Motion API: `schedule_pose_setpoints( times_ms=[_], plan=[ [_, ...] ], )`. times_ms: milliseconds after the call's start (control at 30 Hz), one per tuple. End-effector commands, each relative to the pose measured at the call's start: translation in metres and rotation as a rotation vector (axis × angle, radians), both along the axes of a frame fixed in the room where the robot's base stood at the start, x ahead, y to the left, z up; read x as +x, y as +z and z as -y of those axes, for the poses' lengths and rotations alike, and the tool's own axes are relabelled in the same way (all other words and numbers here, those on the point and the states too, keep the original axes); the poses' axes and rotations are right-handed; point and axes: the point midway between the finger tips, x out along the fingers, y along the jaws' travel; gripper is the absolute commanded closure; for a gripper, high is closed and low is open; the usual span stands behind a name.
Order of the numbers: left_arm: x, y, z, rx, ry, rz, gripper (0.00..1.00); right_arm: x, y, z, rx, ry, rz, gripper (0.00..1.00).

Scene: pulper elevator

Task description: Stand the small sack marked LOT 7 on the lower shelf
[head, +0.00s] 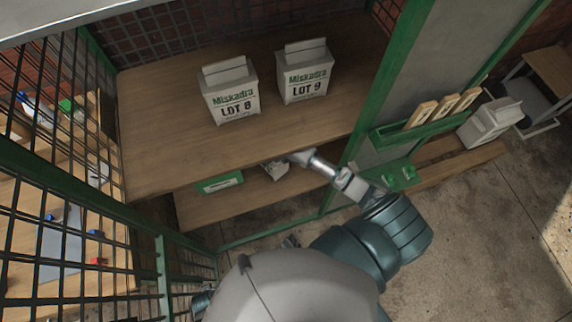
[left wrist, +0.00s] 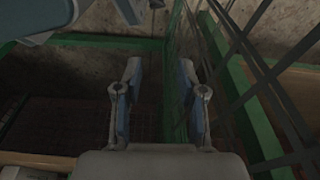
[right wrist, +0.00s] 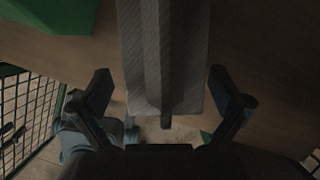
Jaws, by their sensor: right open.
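A small pale sack (head: 277,170) is on the lower shelf (head: 205,212), mostly hidden under the upper shelf's front edge. Its marking is not readable. My right gripper (head: 292,160) reaches in beside it from the right. In the right wrist view, the sack (right wrist: 160,50) lies between the spread fingers of my right gripper (right wrist: 160,82), with gaps on both sides. The sack appears upright on the wooden boards, though its base is hidden. My left gripper (left wrist: 160,72) is open and empty in the left wrist view, near green framing and mesh.
Sacks marked LOT 8 (head: 232,95) and LOT 9 (head: 304,75) stand on the upper shelf (head: 165,120). A green box (head: 219,183) is left of the small sack on the lower shelf. A green post (head: 385,75) bounds the right; mesh (head: 60,160) bounds the left.

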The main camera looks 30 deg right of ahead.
Motion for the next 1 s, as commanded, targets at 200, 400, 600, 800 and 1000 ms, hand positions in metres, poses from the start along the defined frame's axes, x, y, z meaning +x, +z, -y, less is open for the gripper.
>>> schedule_pose_setpoints(
  times_ms=[200,400,600,800,1000],
  plan=[
    [-0.004,-0.006,0.0,0.003,-0.002,-0.003,0.6,-0.051,0.0,0.011,-0.001,0.001,-0.002,0.0],
    [-0.004,-0.01,-0.001,0.003,-0.002,-0.002,0.6,-0.077,0.0,0.014,0.0,0.0,-0.001,0.0],
    [-0.004,-0.01,-0.001,0.003,-0.003,-0.002,0.6,-0.082,0.0,0.014,-0.001,-0.002,0.0,0.0],
    [-0.004,-0.01,-0.001,0.003,-0.002,-0.002,0.6,-0.082,0.0,0.013,-0.001,-0.002,0.0,0.0],
    [-0.004,-0.01,-0.001,0.004,-0.001,-0.002,0.6,-0.082,0.0,0.015,0.001,-0.002,0.0,0.0]
  ],
)
